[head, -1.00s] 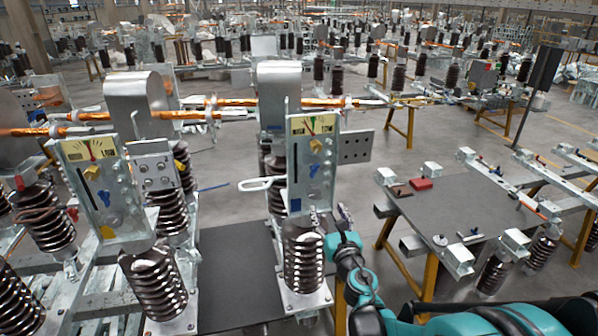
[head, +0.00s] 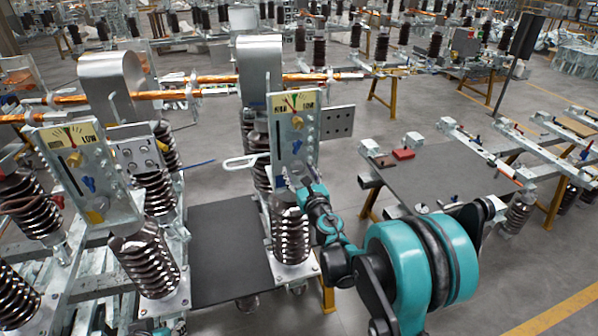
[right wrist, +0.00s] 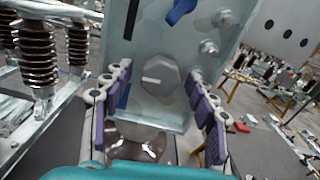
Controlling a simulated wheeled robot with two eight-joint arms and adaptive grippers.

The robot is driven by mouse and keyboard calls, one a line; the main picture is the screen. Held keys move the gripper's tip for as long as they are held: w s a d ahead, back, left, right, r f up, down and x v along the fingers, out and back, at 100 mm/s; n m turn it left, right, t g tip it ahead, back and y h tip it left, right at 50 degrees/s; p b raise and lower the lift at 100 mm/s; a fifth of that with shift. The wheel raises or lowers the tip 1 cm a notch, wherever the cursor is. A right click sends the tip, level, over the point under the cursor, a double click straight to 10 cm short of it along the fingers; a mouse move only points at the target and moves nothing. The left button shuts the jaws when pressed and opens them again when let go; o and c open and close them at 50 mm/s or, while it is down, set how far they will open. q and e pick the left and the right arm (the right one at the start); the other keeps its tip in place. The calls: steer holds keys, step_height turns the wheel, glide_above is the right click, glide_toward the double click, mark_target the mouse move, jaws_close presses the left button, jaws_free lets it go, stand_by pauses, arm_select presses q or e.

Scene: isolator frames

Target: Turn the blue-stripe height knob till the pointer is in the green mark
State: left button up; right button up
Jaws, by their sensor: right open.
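The right-hand upright panel (head: 296,135) carries a yellow HIGH/LOW gauge (head: 294,102) with a green mark near its top; the exact pointer position is too small to tell. In the right wrist view, a grey faceted knob (right wrist: 160,79) with a white line sits low on the panel, beside a blue stripe (right wrist: 124,95). My right gripper (right wrist: 158,88) is open, with its purple-padded fingers on either side of the knob and visible gaps. In the head view the right gripper (head: 303,187) is at the panel's lower part and hides the knob. My left gripper is not in view.
A similar panel (head: 85,175) with its own gauge stands at the left, above ribbed brown insulators (head: 150,265). A white loop handle (head: 243,161) juts left of the right panel. A dark table (head: 440,175) with a red block (head: 403,154) stands to the right.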

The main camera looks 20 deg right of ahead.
steer(key=c, duration=1.2)
steer(key=shift+o, duration=0.2)
